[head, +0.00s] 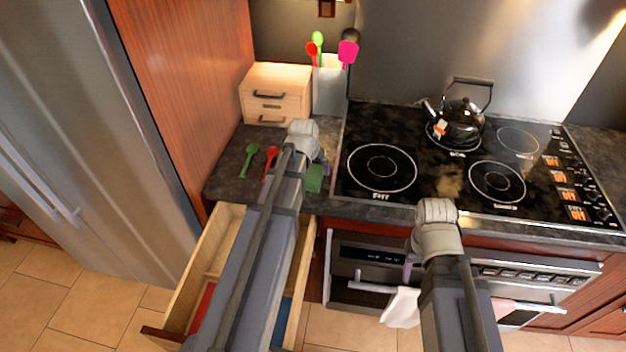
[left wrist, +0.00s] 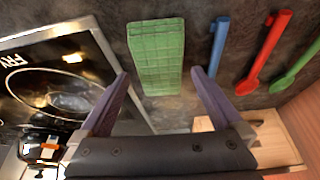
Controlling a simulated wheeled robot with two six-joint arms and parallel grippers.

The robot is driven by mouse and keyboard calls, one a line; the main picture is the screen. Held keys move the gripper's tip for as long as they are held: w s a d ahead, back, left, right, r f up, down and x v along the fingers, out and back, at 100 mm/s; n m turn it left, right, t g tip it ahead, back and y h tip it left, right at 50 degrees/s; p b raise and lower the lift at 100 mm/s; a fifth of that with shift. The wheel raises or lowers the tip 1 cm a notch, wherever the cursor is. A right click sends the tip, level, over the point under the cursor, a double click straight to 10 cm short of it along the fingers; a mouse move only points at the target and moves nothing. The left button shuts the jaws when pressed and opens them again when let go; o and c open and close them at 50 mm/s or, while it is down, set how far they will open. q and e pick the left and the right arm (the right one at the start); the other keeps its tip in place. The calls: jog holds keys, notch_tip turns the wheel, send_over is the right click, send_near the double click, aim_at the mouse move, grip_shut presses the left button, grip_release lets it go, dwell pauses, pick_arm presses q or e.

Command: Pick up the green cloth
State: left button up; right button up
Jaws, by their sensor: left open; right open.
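The green cloth (head: 314,178) is a folded block with a grid pattern, lying on the dark counter left of the stove. It shows whole in the left wrist view (left wrist: 156,52). My left gripper (head: 322,166) is above the counter by the cloth and partly hidden by its own arm. In the left wrist view its jaws (left wrist: 160,74) are open, with the near end of the cloth between the fingertips in the picture. Nothing is held. My right gripper (head: 411,266) is open in front of the oven, away from the cloth, and its fingers are mostly hidden.
Beside the cloth lie a blue utensil (left wrist: 218,45), a red spoon (left wrist: 268,50) and a green spoon (head: 249,160). A small wooden drawer box (head: 275,85) and a utensil holder (head: 328,92) stand behind. An open drawer (head: 196,272) juts out below. The kettle (head: 460,120) is on the stove.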

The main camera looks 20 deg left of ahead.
pick_arm(q)
jog(key=b+x, duration=0.1)
jog(key=x, duration=0.1)
jog(key=shift+w+f, duration=0.1)
jog(key=shift+f, duration=0.3)
pick_arm(e)
notch_tip(320, 180, down, 2)
jog(key=shift+f, duration=0.2)
pick_arm(q)
jog(key=shift+r, duration=0.1)
jog(key=shift+c, duration=0.6)
jog(key=c, duration=1.1)
